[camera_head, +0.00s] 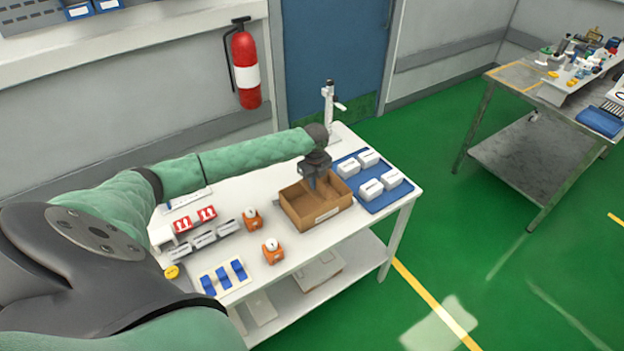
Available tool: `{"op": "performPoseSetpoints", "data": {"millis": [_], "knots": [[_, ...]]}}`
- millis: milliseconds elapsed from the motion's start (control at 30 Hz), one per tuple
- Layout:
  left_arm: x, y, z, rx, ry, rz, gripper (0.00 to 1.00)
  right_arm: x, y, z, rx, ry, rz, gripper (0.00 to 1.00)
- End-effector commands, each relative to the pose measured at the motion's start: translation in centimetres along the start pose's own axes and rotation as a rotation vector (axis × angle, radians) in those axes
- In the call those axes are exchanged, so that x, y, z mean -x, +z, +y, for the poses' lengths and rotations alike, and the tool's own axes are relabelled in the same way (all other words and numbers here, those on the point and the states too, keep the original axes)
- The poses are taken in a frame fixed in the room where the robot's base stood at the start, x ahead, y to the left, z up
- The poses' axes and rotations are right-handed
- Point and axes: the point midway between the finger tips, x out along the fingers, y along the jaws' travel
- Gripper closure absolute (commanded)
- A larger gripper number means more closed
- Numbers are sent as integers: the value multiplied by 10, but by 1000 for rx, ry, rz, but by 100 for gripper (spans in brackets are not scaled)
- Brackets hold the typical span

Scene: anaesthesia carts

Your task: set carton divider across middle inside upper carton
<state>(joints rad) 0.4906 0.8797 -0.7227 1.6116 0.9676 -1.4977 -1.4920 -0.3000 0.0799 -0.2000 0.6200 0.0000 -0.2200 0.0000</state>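The upper carton (322,219) is an open brown box with a pale label, on the white cart top (285,247) near its right half. My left gripper (319,184) points down at the carton, its fingers reaching the box's opening near the middle. A brown upright panel that looks like the carton divider (327,193) shows inside the carton by the fingertips. The fingers are small and dark, so I cannot tell whether they are shut on it. My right gripper is not in view.
A blue tray (373,200) with several white boxes lies right of the carton. Orange holders (271,253), grey-white boxes (204,238) and a blue-striped rack (224,279) stand to its left. A white stand (329,108) rises behind. A pale box (318,272) sits on the lower shelf.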

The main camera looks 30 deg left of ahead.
Motion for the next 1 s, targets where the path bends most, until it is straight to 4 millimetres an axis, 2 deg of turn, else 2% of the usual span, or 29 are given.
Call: {"op": "performPoseSetpoints", "data": {"millis": [467, 1000], "knots": [[2, -1, 0, 0, 0, 0, 100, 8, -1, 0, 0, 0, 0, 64], [-41, -1, 0, 0, 0, 0, 100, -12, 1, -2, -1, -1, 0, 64]]}}
